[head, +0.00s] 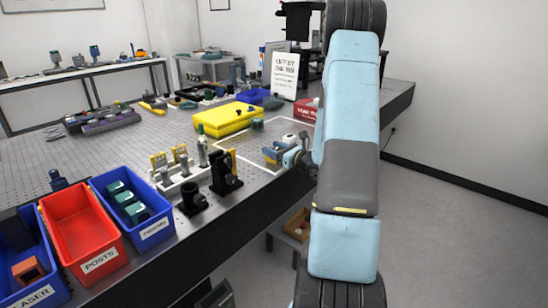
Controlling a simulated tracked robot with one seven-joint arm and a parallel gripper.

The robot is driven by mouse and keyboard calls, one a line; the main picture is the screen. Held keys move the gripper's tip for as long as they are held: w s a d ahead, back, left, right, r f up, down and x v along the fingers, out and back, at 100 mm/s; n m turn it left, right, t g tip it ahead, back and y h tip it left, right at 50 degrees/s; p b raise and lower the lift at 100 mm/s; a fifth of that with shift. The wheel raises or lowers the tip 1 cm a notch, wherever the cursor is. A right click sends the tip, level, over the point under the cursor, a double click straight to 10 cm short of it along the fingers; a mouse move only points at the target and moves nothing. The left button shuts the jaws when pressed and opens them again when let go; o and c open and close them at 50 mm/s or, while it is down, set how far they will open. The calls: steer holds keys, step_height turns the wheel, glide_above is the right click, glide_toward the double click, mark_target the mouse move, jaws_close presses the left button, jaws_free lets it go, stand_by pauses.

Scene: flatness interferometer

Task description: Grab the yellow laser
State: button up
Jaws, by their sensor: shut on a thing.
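My gripper (279,152) is low over the right part of the perforated table, inside a pale outlined rectangle. It is shut on a small yellow block, which appears to be the yellow laser (270,158). Only part of the block shows between the blue fingers. It is too small to tell whether it touches the table. My arm hides the area to the right of the gripper.
A blue bin (22,301) labelled laser holds an orange-brown block (28,270). A red posts bin (101,264) and a blue bin (152,236) with teal blocks stand beside it. Black mounts (226,172) stand near the front edge. A yellow case (222,122) lies behind.

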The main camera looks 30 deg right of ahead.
jaws_close()
